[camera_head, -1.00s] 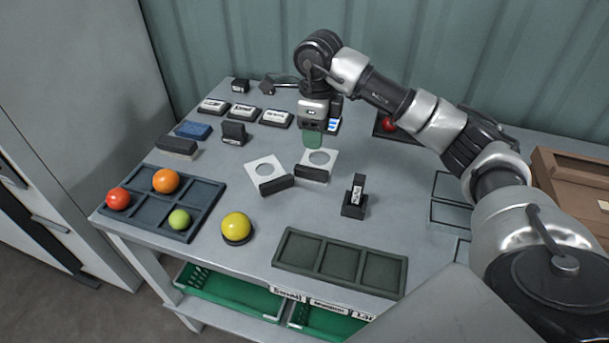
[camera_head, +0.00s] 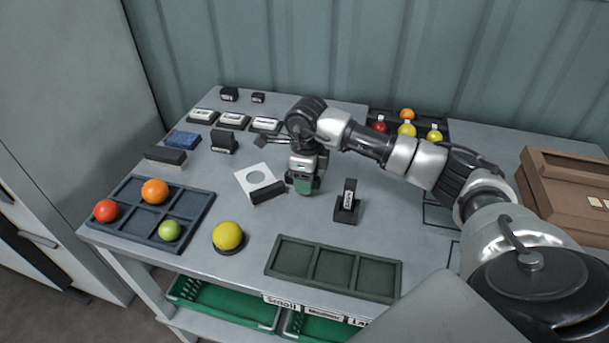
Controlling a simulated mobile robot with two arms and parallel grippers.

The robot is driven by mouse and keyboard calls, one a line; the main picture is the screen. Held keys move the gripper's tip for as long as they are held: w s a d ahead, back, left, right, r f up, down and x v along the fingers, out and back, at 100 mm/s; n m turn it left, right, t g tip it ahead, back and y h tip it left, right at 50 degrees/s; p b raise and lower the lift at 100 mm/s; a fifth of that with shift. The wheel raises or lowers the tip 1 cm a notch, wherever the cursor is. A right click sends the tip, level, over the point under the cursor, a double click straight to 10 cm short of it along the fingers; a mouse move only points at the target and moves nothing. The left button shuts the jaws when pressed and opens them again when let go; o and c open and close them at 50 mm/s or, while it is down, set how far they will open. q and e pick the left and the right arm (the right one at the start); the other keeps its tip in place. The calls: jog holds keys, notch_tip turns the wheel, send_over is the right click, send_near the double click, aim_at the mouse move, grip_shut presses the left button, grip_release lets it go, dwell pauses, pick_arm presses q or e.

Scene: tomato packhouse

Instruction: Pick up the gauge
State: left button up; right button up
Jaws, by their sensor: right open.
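A white gauge plate (camera_head: 243,182) with a round hole and a dark block handle (camera_head: 268,192) lies flat on the table in the head view. A second such gauge, seen earlier just right of it, is now hidden behind my right gripper. My right gripper (camera_head: 304,186) points down, low over that spot, with its jaws open. Whether its fingers are around the hidden handle cannot be told. My left gripper is not in view.
A tray (camera_head: 196,222) with tomatoes stands at the left, a yellow tomato (camera_head: 228,236) beside it. An empty three-part tray (camera_head: 331,267) lies in front. A dark upright stand (camera_head: 347,206) is close right of my gripper. Labelled blocks (camera_head: 234,121) stand at the back left.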

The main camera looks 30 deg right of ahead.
jog(key=shift+f, duration=0.1)
jog(key=shift+c, duration=0.3)
grip_shut()
